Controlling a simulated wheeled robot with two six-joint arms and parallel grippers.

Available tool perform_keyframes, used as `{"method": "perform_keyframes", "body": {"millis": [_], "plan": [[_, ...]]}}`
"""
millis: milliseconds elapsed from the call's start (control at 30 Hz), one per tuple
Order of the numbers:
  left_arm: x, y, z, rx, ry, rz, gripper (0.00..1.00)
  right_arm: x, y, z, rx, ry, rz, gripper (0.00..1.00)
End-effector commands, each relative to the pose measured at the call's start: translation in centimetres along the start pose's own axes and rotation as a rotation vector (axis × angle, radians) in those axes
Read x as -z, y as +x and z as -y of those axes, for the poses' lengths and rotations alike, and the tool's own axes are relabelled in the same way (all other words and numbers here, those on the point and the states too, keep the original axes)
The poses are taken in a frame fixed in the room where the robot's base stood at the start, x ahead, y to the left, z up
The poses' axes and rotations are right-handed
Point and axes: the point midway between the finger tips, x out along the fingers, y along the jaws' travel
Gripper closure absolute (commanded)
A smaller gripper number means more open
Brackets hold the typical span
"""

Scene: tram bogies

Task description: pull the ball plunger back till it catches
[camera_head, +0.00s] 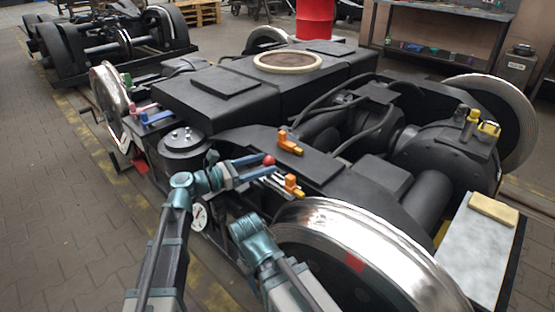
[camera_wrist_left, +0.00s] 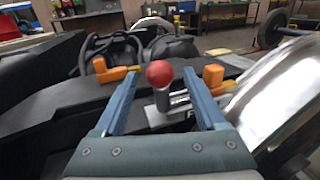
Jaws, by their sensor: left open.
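The ball plunger shows as a red ball (camera_head: 269,159) at the side of the near bogie, by the orange-handled parts. In the left wrist view the red ball (camera_wrist_left: 159,73) sits on a short metal shaft (camera_wrist_left: 178,100) that rises from a grey block. My left gripper (camera_head: 268,167) is open, its blue fingers reaching towards the ball. In the left wrist view the fingers stand on either side of the ball, with gaps on both sides. My right arm (camera_head: 245,230) shows at the lower middle; I cannot make out its gripper.
Orange handles (camera_head: 289,143) and (camera_head: 292,186) flank the ball closely. A big shiny wheel (camera_head: 350,235) stands to the right of the arms.

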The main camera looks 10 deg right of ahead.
Motion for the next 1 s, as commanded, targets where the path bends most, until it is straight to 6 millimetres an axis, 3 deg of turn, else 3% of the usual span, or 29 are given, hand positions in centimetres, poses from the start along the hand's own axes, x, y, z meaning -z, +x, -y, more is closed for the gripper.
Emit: {"method": "perform_keyframes", "body": {"millis": [100, 300, 767, 1000], "plan": [[0.0, 2.3, -0.1, 0.002, 0.0, 0.0, 0.27, 0.0, 0.0, 0.0, 0.0, 0.0, 0.0, 0.5], [0.0, 4.5, -0.1, 0.0, 0.001, 0.0, 0.27, 0.0, 0.0, 0.0, 0.0, 0.0, 0.0, 0.5], [0.0, 5.4, 0.0, -0.001, 0.001, 0.0, 0.27, 0.0, 0.0, 0.0, 0.0, 0.0, 0.0, 0.5], [0.0, 5.4, 0.0, -0.001, 0.001, 0.0, 0.7, 0.0, 0.0, 0.0, 0.0, 0.0, 0.0, 0.5]]}}
